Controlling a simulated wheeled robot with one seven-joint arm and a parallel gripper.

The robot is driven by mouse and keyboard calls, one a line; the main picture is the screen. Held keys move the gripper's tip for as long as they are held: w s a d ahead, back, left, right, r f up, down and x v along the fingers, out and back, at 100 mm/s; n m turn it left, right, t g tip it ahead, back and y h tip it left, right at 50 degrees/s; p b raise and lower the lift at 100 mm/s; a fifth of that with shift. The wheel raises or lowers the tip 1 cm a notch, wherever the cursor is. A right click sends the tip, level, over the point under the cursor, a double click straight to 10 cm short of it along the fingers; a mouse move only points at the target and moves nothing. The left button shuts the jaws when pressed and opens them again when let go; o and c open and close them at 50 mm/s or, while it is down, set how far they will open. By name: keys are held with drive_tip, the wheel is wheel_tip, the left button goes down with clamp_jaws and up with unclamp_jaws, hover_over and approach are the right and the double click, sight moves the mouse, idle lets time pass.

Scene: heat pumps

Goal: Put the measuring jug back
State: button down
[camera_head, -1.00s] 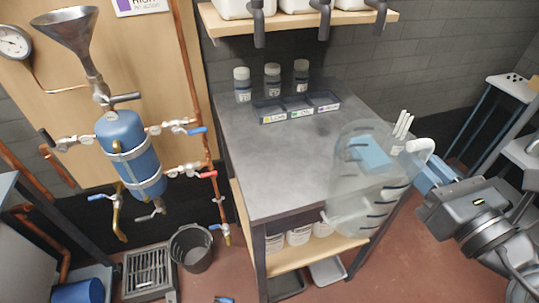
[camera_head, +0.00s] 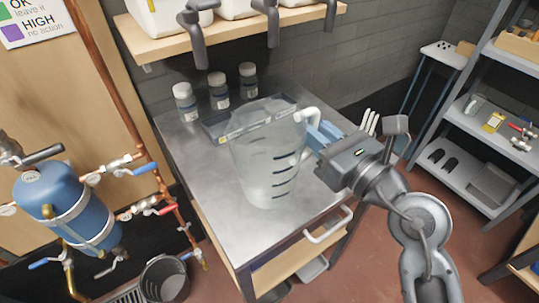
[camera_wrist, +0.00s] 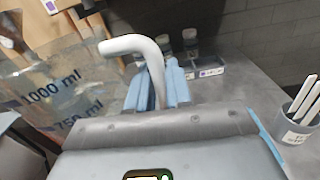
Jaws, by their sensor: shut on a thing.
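The measuring jug (camera_head: 268,160) is clear, with dark graduation marks and a white handle (camera_head: 309,118). My gripper (camera_head: 318,134) has blue fingers and is shut on that handle, at the jug's right side. The jug is upright or nearly so, in front of the metal worktop; I cannot tell whether its base touches the top. In the wrist view the white handle (camera_wrist: 137,45) passes between the blue fingers (camera_wrist: 158,88), and the jug wall (camera_wrist: 50,95) shows "1000 ml" and "750 ml" at the left.
The metal worktop (camera_head: 215,195) has several lidded bottles (camera_head: 219,90) and a labelled tray (camera_head: 213,126) at the back. A cup of white sticks (camera_wrist: 300,125) stands at the right. A wooden shelf (camera_head: 170,43) with taps overhangs the back. A bucket (camera_head: 165,279) is on the floor.

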sight(280, 137)
drive_tip(key=a+f, duration=0.1)
drive_tip(key=a, duration=0.1)
drive_tip(key=w+a+f, duration=0.2)
drive_tip(key=a, duration=0.1)
drive_tip(key=shift+w+a+f, duration=0.2)
drive_tip(key=shift+a+f, duration=0.15)
drive_tip(key=shift+f, duration=0.05)
drive_tip(key=shift+f+b, duration=0.75)
drive_tip(key=shift+f, duration=1.25)
drive_tip(key=shift+f, duration=0.2)
drive_tip(key=c, duration=1)
unclamp_jaws()
drive_tip(key=shift+c, duration=0.2)
drive_tip(key=shift+r, duration=0.15)
drive_tip(key=b+v, duration=0.1)
drive_tip(key=v, duration=1.1)
drive_tip(key=shift+a, duration=0.1)
